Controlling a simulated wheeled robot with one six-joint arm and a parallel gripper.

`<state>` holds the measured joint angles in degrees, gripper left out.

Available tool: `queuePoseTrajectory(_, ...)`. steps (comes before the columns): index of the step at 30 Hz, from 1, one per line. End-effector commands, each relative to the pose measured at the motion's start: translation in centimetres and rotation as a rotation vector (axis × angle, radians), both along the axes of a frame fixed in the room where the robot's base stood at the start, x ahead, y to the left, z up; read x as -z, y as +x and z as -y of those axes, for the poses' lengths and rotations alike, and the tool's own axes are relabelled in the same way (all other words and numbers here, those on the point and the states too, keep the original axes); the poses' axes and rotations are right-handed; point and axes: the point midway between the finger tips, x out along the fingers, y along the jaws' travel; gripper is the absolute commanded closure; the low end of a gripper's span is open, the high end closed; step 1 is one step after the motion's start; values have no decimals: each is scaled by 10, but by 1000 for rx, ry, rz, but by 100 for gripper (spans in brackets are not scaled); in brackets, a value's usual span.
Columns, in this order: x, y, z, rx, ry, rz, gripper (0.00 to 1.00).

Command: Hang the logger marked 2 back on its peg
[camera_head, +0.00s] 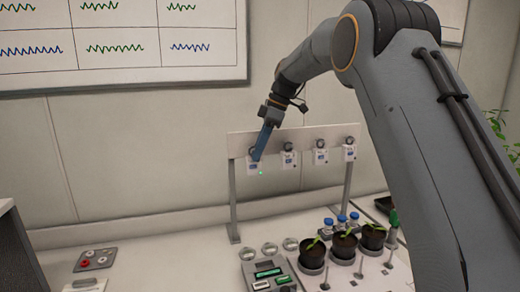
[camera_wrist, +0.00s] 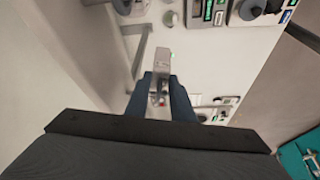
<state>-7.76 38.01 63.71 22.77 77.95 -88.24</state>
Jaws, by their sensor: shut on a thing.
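My gripper (camera_head: 257,157) reaches down to the left end of a pale peg rail (camera_head: 240,145). Its blue fingers are shut on a small white logger (camera_head: 252,169) with a blue screen. In the wrist view the logger (camera_wrist: 161,70) shows as a pale block between the fingers (camera_wrist: 160,92), with a small red spot near the tips. It is at the leftmost place on the rail; I cannot tell whether it is on the peg or just in front. Its number is not readable. Other similar loggers (camera_head: 288,158) hang to its right.
Below the rail, the bench holds round lids (camera_head: 270,249), a grey device box (camera_head: 268,275), black plant pots (camera_head: 344,244) and blue-capped bottles (camera_head: 342,219). A small panel with knobs (camera_head: 96,259) lies at left. The wall is close behind the rail.

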Motion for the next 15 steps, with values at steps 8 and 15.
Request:
queuePoseTrajectory(8,2,11,-7,8,11,20,100)
queuePoseTrajectory(15,5,14,-6,9,10,18,56)
